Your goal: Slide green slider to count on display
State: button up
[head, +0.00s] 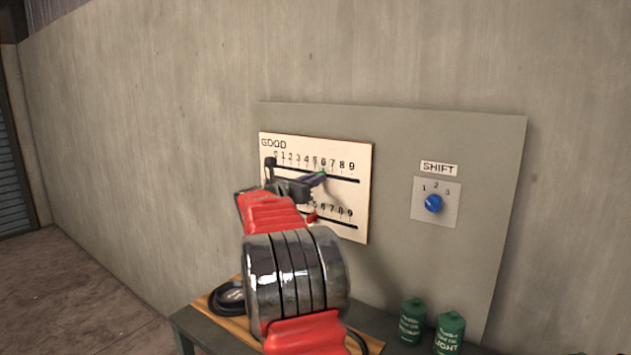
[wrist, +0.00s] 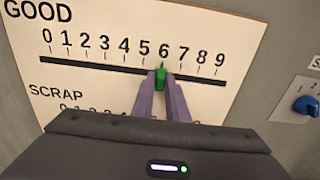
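The cream GOOD/SCRAP board (head: 364,152) is fixed to a grey panel. The green slider (wrist: 161,78) sits on the upper GOOD track (wrist: 110,67), just under the 6. It also shows small in the head view (head: 322,172). My gripper (wrist: 162,80) is at the slider, one purple finger on each side. The fingertips look closed against it, with no clear gap. My gripper's dark body hides much of the SCRAP row in the wrist view. A red slider (head: 312,218) shows on the lower track. No display with a count is readable in these frames.
A blue SHIFT knob (head: 433,204) is on the panel to the right, pointer unclear. Green canisters (head: 412,322) stand on the bench below it. A black coiled item (head: 227,298) lies on the wooden board at the bench's left. The GOOD track is clear on both sides of the slider.

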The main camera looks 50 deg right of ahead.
jog(key=o, duration=0.4)
jog(key=shift+a, duration=0.1)
jog(key=a, duration=0.4)
jog(key=s+a, duration=0.1)
jog(key=a, duration=0.8)
jog(key=shift+s+a+f, duration=0.1)
jog(key=shift+s+a, duration=0.05)
jog(key=shift+a, duration=0.15)
